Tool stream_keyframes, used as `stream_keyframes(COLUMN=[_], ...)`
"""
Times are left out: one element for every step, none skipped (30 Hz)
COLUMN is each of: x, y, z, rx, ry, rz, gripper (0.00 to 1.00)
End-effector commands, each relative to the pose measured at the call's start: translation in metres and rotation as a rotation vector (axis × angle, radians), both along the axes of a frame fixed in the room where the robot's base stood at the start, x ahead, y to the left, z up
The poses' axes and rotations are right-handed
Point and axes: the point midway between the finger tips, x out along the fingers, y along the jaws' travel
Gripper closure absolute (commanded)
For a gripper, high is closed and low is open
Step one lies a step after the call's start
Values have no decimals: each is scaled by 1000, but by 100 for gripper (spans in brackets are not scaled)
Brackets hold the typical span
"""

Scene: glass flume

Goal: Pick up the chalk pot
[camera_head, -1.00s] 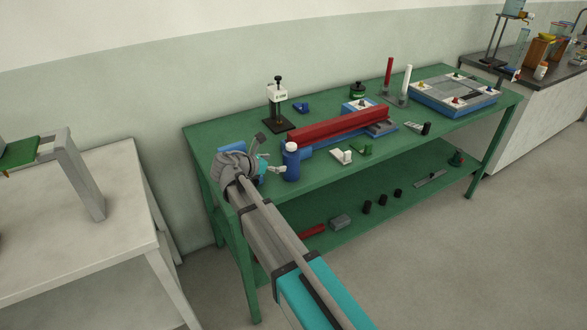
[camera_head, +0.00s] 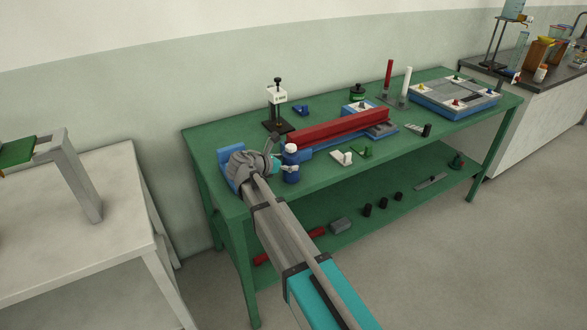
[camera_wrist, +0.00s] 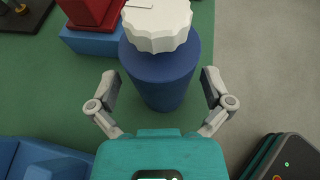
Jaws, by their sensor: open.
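The chalk pot, which I take to be the blue round bottle with a ribbed white lid, stands upright near the left front edge of the green bench (camera_head: 291,174). It also fills the upper middle of the wrist view (camera_wrist: 163,80). My gripper (camera_wrist: 160,92) is open, with one grey finger at each side of the blue body; gaps show between fingers and pot. In the head view my gripper (camera_head: 283,168) is right at the pot, with its far finger partly hidden.
A long red bar (camera_head: 335,126) lies behind the pot. A blue block (camera_head: 229,160) sits left of it. A black stand (camera_head: 278,125) is at the back. The bench's front edge (camera_head: 400,147) is close.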

Motion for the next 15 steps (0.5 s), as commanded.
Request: stream_keyframes(x=[5, 7, 9, 10, 11, 12, 12, 12, 12, 12, 12, 12, 12, 12, 12], y=[-4, -6, -8, -9, -10, -11, -11, -11, -11, -11, -11, -11, -11, -11, -11], z=[-5, -6, -7, -7, -7, -8, -8, -7, -7, -7, -7, -7, -7, -7, -7], rx=[0, 0, 0, 0, 1, 0, 0, 0, 0, 0, 0, 0, 0, 0, 0], ry=[0, 0, 0, 0, -1, 0, 0, 0, 0, 0, 0, 0, 0, 0, 0], rz=[-2, -2, -1, -1, 0, 0, 1, 1, 1, 1, 1, 1, 1, 1, 1], gripper=[0, 0, 0, 0, 0, 0, 0, 0, 0, 0, 0, 0, 0, 0, 0])
